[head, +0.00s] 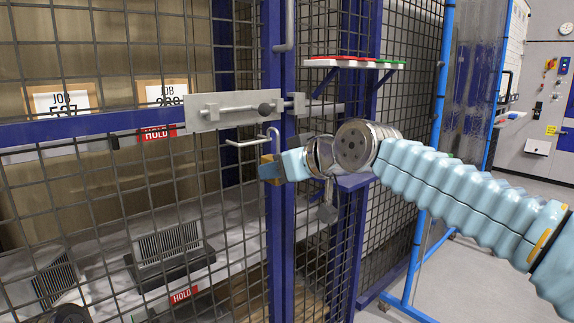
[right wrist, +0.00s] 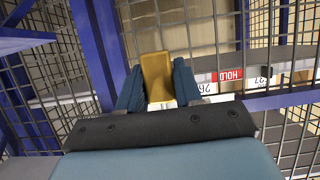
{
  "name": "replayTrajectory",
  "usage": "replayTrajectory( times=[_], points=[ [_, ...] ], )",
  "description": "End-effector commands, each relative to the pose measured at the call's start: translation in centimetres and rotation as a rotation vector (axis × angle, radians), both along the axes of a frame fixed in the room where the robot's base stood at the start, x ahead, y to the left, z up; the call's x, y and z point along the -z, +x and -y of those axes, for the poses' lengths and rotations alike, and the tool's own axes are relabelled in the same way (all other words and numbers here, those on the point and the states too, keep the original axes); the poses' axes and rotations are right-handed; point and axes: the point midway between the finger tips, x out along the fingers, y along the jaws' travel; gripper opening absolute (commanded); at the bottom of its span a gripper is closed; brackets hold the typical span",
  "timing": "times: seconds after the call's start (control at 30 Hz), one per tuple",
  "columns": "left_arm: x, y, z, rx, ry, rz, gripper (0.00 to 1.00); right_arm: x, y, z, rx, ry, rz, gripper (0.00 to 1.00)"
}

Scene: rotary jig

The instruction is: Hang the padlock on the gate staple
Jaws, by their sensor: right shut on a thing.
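The padlock's brass body (right wrist: 156,76) is between the fingers of my right gripper (right wrist: 158,88) in the right wrist view. In the head view a small part of the brass body (head: 267,159) shows at the fingertips of the right gripper (head: 270,170), in front of the blue gate post. A thin grey curved rod (head: 273,131), apparently the shackle, rises above the brass. A pale rod (head: 240,143) lies just left of it, below the bolt plate, and may be the staple. I cannot tell whether the two touch. My left gripper is not in view.
A grey bolt plate (head: 232,109) with a sliding bolt sits on the blue gate rail just above the gripper. Wire mesh surrounds it. A small shelf (head: 353,64) with red and green tops stands out right of the post. Floor shows clear at the right.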

Motion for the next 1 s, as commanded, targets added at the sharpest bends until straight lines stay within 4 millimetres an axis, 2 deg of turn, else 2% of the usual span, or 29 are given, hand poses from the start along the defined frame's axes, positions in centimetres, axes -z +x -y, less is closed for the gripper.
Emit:
replayTrajectory(
  times=[0.6,0.7,1.0],
  points=[
    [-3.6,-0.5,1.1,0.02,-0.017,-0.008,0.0,-0.3,4.6,-3.4,-0.001,0.001,0.001,0.0],
    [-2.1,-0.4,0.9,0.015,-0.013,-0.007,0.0,1.2,4.5,-3.3,0.0,0.001,0.002,0.0],
    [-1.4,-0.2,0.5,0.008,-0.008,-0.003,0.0,2.1,4.5,-3.3,0.0,0.002,0.002,0.0]
  ],
)
